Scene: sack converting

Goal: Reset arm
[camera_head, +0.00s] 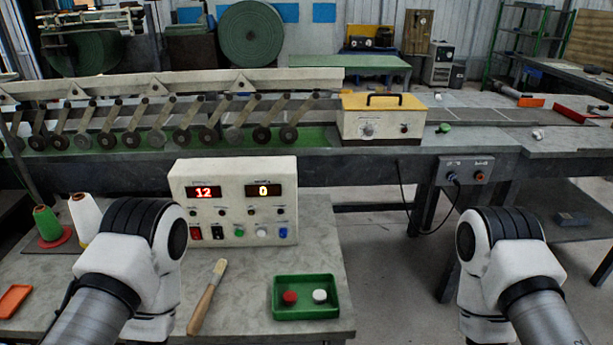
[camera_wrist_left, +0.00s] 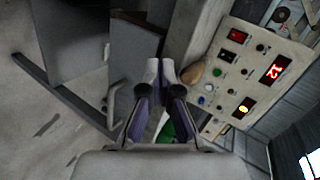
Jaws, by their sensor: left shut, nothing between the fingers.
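My two white arms come in from the lower left and lower right in the head view, and both are bent downward at the joint. Neither gripper shows there. In the left wrist view my left gripper (camera_wrist_left: 160,75) is shut, with nothing between its fingers. A tan rounded end, perhaps the brush handle, shows just right of its fingertips. The control box (camera_head: 234,200) stands upright on the near table in the head view, its displays reading 12 and 0. It also shows at the right of the left wrist view (camera_wrist_left: 240,80). My right gripper is hidden from both views.
On the near table (camera_head: 340,260) lie a wooden-handled brush (camera_head: 207,297), a green tray (camera_head: 284,310) with a red and a white piece, and an orange piece (camera_head: 14,300). Thread cones (camera_head: 85,215) stand at the left. A long machine (camera_head: 180,120) runs behind. The floor right of the table is open.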

